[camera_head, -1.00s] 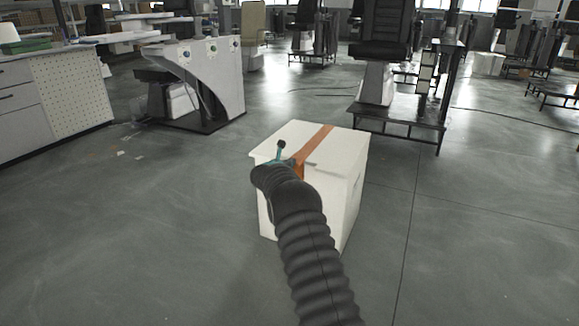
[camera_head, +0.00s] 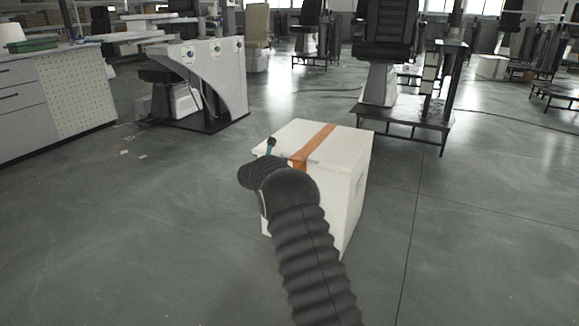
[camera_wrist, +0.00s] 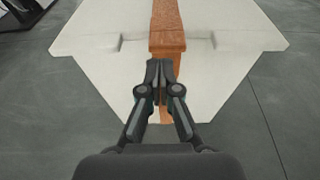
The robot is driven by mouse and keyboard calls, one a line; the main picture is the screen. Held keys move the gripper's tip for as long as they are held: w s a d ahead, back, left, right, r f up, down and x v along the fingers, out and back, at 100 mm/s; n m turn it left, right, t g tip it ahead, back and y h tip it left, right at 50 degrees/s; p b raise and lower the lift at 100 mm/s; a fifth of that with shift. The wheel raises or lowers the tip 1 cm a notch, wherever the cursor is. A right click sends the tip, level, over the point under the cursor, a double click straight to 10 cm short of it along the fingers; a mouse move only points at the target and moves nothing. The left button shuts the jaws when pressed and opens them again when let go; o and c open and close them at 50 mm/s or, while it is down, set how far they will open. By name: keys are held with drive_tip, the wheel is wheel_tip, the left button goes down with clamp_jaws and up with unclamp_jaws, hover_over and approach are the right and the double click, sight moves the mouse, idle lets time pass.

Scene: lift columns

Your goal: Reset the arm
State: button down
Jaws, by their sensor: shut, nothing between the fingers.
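My arm, in a black ribbed sleeve, reaches up from the bottom of the head view toward a white box with an orange-brown strip across its top. In the wrist view, my gripper (camera_wrist: 159,68) is shut and empty, pointing at the white box (camera_wrist: 90,30) with its fingertips over the orange strip (camera_wrist: 167,20). The box also shows in the head view (camera_head: 345,150), standing on the floor, partly hidden by my arm. In the head view the gripper is mostly hidden behind the sleeve. I cannot tell whether the fingertips touch the box.
A white-grey workstation (camera_head: 222,75) stands behind to the left. A drawer cabinet with a pegboard side (camera_head: 75,95) is at far left. A black chair (camera_head: 385,35) on a dark platform (camera_head: 405,117) stands behind the box. The grey floor (camera_head: 130,230) left of the box is clear.

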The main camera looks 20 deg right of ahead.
drive_tip(key=shift+s+a+r+m, duration=0.6)
drive_tip(key=shift+s+a+r, duration=0.6)
drive_tip(key=shift+s+r, duration=1.1)
drive_tip(key=s+f+m+g+y, duration=0.1)
drive_tip(key=s+f+m+g, duration=0.25)
drive_tip(key=s+m, duration=0.3)
drive_tip(key=s+f+m+g+y, duration=0.1)
drive_tip(key=s+f+m+g, duration=0.2)
drive_tip(key=s+f+m, duration=0.35)
drive_tip(key=s+a+r+m+y, duration=0.2)
drive_tip(key=s+a+r+m, duration=0.1)
drive_tip(key=s, duration=1.2)
drive_tip(key=s+a+r+m+y+p, duration=0.1)
drive_tip(key=s+a+r+m+y, duration=0.2)
drive_tip(key=s, duration=1.2)
drive_tip(key=s+a+r+m+t+y, duration=0.1)
drive_tip(key=s+a+r+m+y, duration=0.2)
drive_tip(key=s+r+m, duration=0.4)
drive_tip(key=shift+s+a+r+p, duration=0.35)
drive_tip(key=shift+s+r, duration=1.45)
drive_tip(key=shift+s, duration=2.25)
drive_tip(key=shift+d, duration=0.1)
